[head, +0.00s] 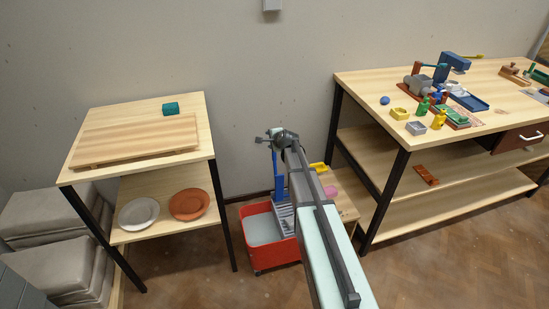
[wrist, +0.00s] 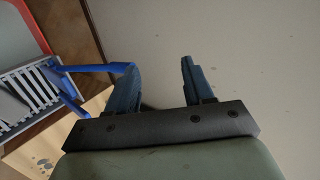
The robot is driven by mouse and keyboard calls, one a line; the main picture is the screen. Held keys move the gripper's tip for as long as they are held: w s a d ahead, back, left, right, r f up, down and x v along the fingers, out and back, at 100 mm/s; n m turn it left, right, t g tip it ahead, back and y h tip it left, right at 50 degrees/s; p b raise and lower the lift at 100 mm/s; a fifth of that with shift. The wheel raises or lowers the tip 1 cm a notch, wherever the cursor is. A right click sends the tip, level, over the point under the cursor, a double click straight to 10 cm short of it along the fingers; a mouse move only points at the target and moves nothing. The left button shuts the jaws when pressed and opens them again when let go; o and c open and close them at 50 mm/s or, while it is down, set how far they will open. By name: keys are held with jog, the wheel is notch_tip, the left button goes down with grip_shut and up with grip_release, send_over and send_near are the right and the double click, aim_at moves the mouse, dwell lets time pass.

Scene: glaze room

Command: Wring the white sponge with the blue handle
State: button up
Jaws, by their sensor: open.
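A red bucket (head: 283,249) of pale water stands on the floor between the tables, with a grey slatted wringer (head: 284,216) at its right side. A blue handle (head: 279,185) rises from the wringer. In the wrist view, the wringer (wrist: 38,92) and the blue handle (wrist: 92,68) lie at the left. I cannot clearly make out a white sponge; pale patches show among the slats. My gripper (head: 268,138) is open near the handle's top. In the wrist view, the blue bar ends beside the left finger of my gripper (wrist: 160,82); contact cannot be told.
A low wooden stand (head: 347,207) with a pink item (head: 331,191) and a yellow item (head: 318,166) is right of the bucket. The right workbench (head: 362,87) is cluttered. A wall stands behind.

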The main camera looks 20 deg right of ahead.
jog(key=w+r+n+g, duration=0.15)
jog(key=w+g, duration=0.25)
jog(key=w, duration=1.2)
jog(key=m+g+h, duration=0.1)
jog(key=m+g, duration=0.4)
jog(key=g, duration=0.4)
send_near(274, 158)
notch_tip(274, 158, down, 10)
jog(key=shift+s+d+r, duration=0.1)
jog(key=shift+s+r, duration=0.05)
jog(key=shift+s, duration=0.05)
grip_shut()
